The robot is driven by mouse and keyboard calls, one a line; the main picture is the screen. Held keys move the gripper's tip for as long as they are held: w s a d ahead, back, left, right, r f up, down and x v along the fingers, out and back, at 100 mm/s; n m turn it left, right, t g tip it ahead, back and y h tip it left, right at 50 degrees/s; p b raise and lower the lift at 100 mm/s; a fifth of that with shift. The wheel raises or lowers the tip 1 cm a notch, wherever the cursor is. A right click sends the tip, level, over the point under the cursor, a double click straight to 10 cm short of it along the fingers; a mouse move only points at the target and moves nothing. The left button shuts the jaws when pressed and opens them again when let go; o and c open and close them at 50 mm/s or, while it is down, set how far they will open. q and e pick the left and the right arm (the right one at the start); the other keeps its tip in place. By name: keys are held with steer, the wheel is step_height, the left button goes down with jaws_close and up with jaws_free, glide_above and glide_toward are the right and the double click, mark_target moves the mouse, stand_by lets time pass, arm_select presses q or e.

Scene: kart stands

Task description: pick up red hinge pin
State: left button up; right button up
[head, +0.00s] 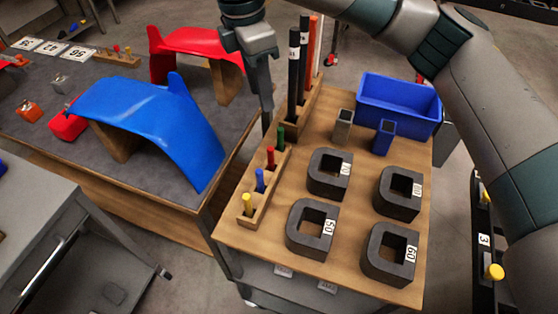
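The red hinge pin (271,157) stands upright in a narrow wooden rack (250,215) along the left edge of the wooden cart top. In the same rack, a green pin (281,138) is behind it, and a blue pin (259,180) and a yellow pin (247,203) are in front. My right gripper (266,122) points down, above and behind the red pin and close to the green pin in the picture. Its fingers overlap edge-on, so their opening is hidden. It appears apart from the red pin. My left gripper is out of view.
Tall black and red rods (294,75) stand in a wooden holder just right of my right gripper. Several dark numbered blocks (307,228) fill the cart's middle and front. A blue bin (400,103) is at the back. A grey table on the left holds blue (150,112) and red (195,42) panels.

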steer(key=shift+s+a+r, duration=0.1)
steer(key=shift+s+a, duration=0.1)
steer(key=p, duration=0.3)
glide_above(269, 150)
step_height(269, 150, down, 12)
steer(key=shift+f, duration=0.1)
steer(key=shift+p, duration=0.3)
